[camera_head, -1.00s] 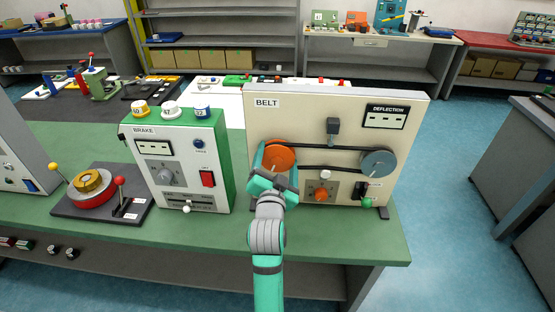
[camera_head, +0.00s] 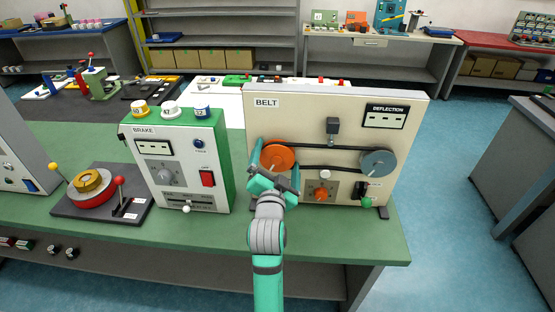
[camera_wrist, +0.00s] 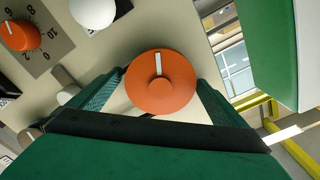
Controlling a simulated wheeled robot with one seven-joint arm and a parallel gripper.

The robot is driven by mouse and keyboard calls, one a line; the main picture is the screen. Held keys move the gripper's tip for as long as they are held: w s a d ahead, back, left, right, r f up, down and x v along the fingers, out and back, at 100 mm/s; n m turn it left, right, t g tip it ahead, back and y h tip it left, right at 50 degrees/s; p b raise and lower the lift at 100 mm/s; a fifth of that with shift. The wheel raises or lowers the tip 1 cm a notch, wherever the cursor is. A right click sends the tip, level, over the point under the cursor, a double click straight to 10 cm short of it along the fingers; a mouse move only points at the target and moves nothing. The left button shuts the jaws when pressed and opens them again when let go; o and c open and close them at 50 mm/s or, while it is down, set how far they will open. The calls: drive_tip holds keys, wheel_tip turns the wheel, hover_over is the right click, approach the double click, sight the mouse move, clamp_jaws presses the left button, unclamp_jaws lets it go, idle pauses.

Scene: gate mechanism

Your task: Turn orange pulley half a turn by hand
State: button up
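The orange pulley (camera_head: 277,157) is on the left of the upright cream BELT panel (camera_head: 290,115). It is a round disc with a white mark, and in the wrist view the pulley (camera_wrist: 160,85) shows that mark pointing up from its centre. My gripper (camera_head: 276,164) is in front of the panel with one teal finger on each side of the pulley. In the wrist view the gripper (camera_wrist: 160,88) is spread around the disc, fingertips close to its rim; contact is hard to tell. A dark belt (camera_head: 325,149) runs right to a grey-blue pulley (camera_head: 378,163).
An orange knob (camera_head: 321,194), a white button (camera_head: 325,174) and a green knob (camera_head: 367,203) sit low on the panel. A block (camera_head: 333,126) is above the belt. The BRAKE box (camera_head: 178,165) stands close on the left. The green bench (camera_head: 330,235) is clear in front.

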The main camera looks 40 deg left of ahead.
drive_tip(key=v, duration=1)
drive_tip(key=shift+s, duration=0.35)
drive_tip(key=shift+d, duration=0.15)
drive_tip(key=s+d+f+h, duration=0.3)
drive_tip(key=s+d+f, duration=0.2)
drive_tip(key=d+f, duration=0.45)
drive_tip(key=s+d+f+h, duration=0.2)
drive_tip(key=s+d+f, duration=0.2)
drive_tip(key=d+f, duration=0.5)
drive_tip(key=s+d+f+h, duration=0.1)
drive_tip(key=s+d+h, duration=0.1)
drive_tip(key=s+d, duration=0.4)
drive_tip(key=s+d+f+n+h, duration=0.1)
drive_tip(key=s+d, duration=0.6)
drive_tip(key=s, duration=0.7)
drive_tip(key=shift+d+f+h, duration=0.25)
drive_tip(key=shift+f+h, duration=0.3)
drive_tip(key=shift+h, duration=0.25)
